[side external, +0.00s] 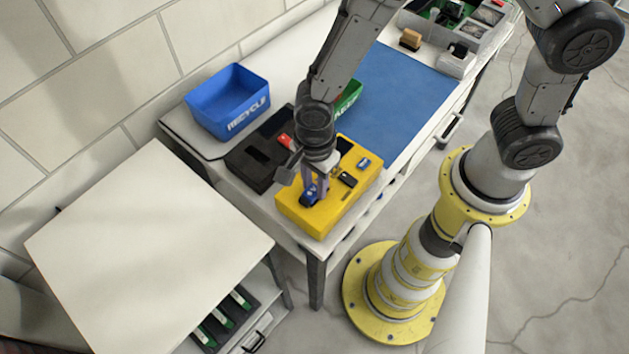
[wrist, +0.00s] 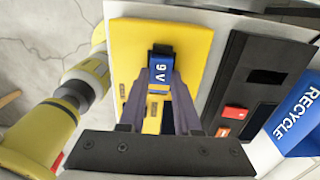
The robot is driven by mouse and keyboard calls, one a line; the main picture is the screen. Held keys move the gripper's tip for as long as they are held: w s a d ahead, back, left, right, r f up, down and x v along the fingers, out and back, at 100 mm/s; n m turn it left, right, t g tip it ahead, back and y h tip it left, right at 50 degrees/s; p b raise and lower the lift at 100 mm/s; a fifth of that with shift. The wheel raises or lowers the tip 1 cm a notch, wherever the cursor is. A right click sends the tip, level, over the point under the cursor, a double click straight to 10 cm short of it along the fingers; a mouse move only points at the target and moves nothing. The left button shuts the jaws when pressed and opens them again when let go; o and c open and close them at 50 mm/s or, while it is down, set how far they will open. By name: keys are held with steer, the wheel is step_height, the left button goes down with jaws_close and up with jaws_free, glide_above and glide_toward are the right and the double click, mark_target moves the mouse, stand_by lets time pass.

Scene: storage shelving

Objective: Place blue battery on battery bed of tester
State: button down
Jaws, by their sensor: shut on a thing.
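The blue battery (wrist: 162,74), marked 9 V, is between the fingertips of my gripper (wrist: 161,80) in the wrist view. In the side view the battery (side external: 308,197) shows low at the fingertips of my gripper (side external: 312,190), over the left part of the yellow tester (side external: 330,208). The tester also shows in the wrist view (wrist: 130,45), behind the battery. My gripper is shut on the battery. I cannot tell whether the battery touches the tester. The battery bed is hidden by the battery and fingers.
A black unit (side external: 252,158) with a red button lies left of the tester, and a blue RECYCLE bin (side external: 228,100) stands behind it. A green bin (side external: 350,93) is partly hidden behind my arm. The blue mat (side external: 405,95) is clear.

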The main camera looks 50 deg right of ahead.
mark_target(314, 189)
steer(key=shift+f, duration=0.15)
steer(key=c, duration=0.6)
jaws_free()
steer(key=d+r+n+t, duration=0.1)
steer(key=d+r+n, duration=0.25)
steer(key=r, duration=1.35)
steer(key=s+d+r+n+t, duration=0.2)
steer(key=s+d+r+n, duration=0.2)
steer(key=d+n, duration=0.3)
steer(key=s+d+r+n+t, duration=0.2)
steer(key=s+d+r+n, duration=0.3)
steer(key=d+n, duration=0.2)
steer(key=shift+s+d+r+t, duration=0.2)
steer(key=shift+s+d+t, duration=0.1)
steer(key=shift+d, duration=0.45)
